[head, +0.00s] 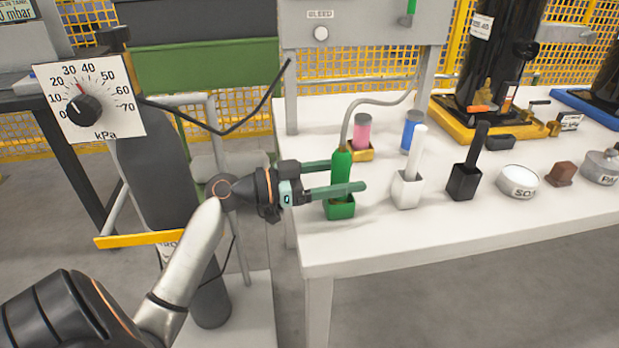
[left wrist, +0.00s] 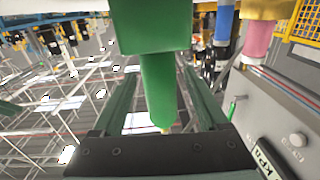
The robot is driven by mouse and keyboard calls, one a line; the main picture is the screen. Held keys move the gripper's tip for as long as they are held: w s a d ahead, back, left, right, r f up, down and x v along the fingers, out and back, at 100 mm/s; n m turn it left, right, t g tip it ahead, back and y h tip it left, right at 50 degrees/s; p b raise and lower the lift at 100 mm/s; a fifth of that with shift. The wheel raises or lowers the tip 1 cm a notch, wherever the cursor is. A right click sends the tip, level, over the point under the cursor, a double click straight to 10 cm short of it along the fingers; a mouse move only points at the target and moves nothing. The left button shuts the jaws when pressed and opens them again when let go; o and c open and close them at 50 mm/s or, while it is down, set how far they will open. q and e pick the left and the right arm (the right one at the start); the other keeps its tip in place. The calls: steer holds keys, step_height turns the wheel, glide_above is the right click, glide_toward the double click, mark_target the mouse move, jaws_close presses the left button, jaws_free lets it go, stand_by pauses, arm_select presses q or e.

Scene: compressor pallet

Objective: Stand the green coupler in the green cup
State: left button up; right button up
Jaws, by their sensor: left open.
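The green coupler (head: 341,162) stands upright in the green cup (head: 340,209) at the table's left front edge, with a grey hose rising from its top. In the left wrist view the coupler (left wrist: 158,85) hangs upside down from the cup (left wrist: 150,25) between the two fingers. My left gripper (head: 347,176) reaches in from the left, open, one finger on each side of the coupler. In the left wrist view gaps show between the coupler and both fingers. The cup hides the coupler's lower end. My right gripper is in neither view.
A white cup with a white handle (head: 407,188) and a black one (head: 465,180) stand to the right. Behind are a pink cylinder (head: 362,131) in a yellow cup and a blue cylinder (head: 411,131). A pressure gauge (head: 90,102) stands left. The table front is clear.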

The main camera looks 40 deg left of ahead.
arm_select(q)
steer(key=v, duration=1)
steer(key=shift+a, duration=0.15)
steer(key=shift+s, duration=0.1)
